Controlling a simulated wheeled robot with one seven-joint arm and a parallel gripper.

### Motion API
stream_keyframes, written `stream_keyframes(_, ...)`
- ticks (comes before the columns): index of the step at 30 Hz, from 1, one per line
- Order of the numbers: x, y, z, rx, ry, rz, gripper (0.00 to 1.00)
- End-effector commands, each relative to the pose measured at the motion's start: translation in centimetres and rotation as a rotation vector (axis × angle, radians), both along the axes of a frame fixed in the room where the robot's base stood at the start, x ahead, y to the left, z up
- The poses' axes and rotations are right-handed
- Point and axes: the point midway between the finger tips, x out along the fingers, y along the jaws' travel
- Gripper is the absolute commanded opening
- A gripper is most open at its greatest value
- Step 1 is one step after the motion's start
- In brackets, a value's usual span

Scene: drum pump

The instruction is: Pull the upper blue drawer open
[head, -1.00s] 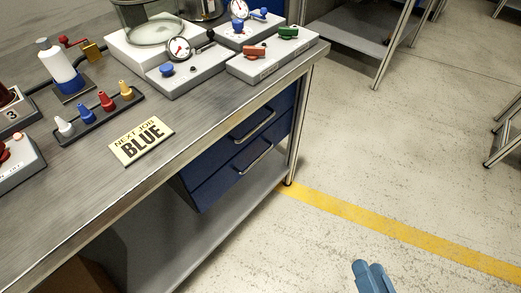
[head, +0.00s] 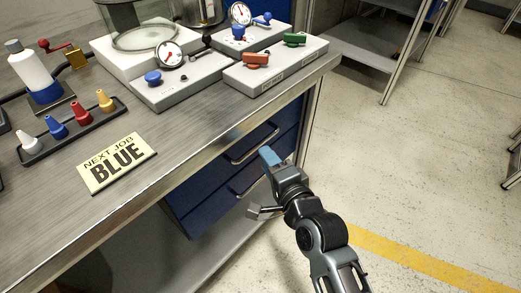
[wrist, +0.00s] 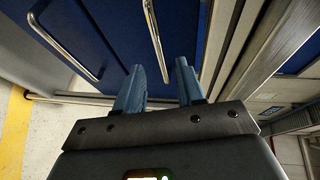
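The upper blue drawer (head: 289,118) sits under the bench top and looks closed. Its silver bar handle (head: 253,145) shows just above and left of my gripper (head: 267,160) in the head view. In the wrist view my gripper (wrist: 158,72) is open, with its two blue fingers apart. The upper drawer's handle (wrist: 154,38) runs lengthwise between them, with its near end in the gap. I see no grip on it, and the exact depth to the handle is unclear. In the head view one finger is largely hidden by the other parts of the gripper.
The lower blue drawer (head: 195,212) and its handle (head: 248,182) lie just below, partly behind my gripper. The metal bench top (head: 185,145) overhangs the drawers. A bench leg (head: 308,125) stands at the right.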

Motion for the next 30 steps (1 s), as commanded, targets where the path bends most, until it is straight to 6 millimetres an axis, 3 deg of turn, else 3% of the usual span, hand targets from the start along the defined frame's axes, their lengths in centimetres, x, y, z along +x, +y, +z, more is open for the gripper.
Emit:
stream_keyframes(9, 3.9, 2.2, -0.9, 0.000, -0.002, -0.001, 0.38)
stream_keyframes(21, 4.7, 2.6, -1.0, -0.001, -0.002, -0.001, 0.38)
stream_keyframes(30, 4.7, 2.6, -1.0, -0.002, -0.002, 0.000, 0.11)
